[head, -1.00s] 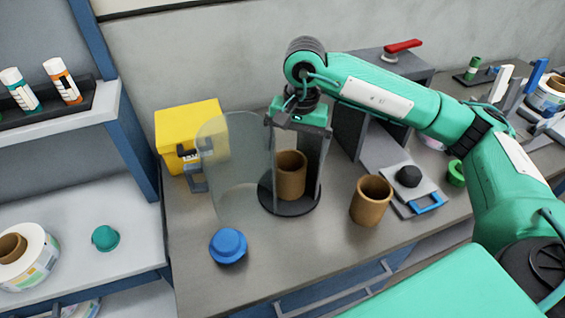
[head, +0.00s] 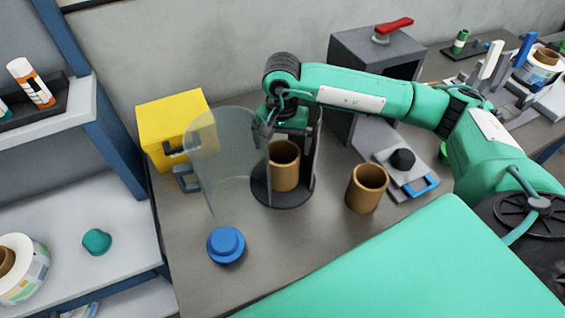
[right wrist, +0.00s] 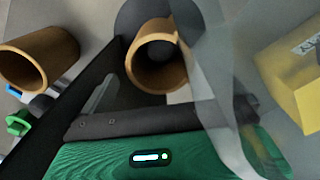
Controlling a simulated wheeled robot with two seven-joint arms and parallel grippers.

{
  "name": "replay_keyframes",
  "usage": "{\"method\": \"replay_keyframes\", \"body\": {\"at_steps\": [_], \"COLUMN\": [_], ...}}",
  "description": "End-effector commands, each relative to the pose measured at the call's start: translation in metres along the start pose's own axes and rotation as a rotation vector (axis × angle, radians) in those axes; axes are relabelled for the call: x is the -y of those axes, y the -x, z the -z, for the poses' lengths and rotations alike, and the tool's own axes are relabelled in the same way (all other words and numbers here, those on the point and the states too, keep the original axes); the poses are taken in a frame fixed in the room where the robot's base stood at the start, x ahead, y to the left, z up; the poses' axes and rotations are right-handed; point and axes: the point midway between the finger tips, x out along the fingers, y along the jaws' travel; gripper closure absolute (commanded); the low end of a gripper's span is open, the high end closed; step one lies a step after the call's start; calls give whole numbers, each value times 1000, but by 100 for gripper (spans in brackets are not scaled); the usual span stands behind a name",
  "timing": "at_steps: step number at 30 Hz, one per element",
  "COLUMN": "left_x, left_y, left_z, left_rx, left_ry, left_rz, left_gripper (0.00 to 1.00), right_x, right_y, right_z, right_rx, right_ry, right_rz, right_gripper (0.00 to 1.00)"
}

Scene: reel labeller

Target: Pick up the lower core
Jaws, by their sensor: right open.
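Two brown hollow cores stand upright in the head view. One core (head: 284,168) stands on a round black base (head: 284,198), beside a clear curved shield (head: 228,155). The other core (head: 367,189) stands on the bench to the right. My right gripper (head: 290,150) points down over the core on the base, its jaws open and the core's upper part between or just below them; contact cannot be told. In the right wrist view this core (right wrist: 152,75) shows beyond the open jaws (right wrist: 155,45), and the other core (right wrist: 38,58) lies outside them, left. My left gripper is not in view.
A blue knobbed cap (head: 226,244) sits at the bench front. A yellow box (head: 170,125) stands behind the shield. A grey plate with a black knob (head: 402,160) and a grey press with a red handle (head: 375,48) stand right. Bare bench lies between the cap and the right core.

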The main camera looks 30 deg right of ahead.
Motion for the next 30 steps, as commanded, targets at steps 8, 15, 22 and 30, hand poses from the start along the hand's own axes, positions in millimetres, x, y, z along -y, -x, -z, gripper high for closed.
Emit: {"method": "replay_keyframes", "body": {"at_steps": [8,15,22,30], "left_x": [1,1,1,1], "left_y": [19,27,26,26], "left_z": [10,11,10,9], "left_rx": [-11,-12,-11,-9], "left_ry": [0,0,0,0], "left_rz": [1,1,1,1], "left_gripper": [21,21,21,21], "right_x": [-1,-1,-1,-1], "right_y": [-23,-52,-55,-55], "right_z": [0,1,1,1], "right_rx": [3,1,0,0], "right_ry": [-1,1,1,1], "right_rz": [-3,0,1,1], "right_gripper": [0,0,0,42]}}
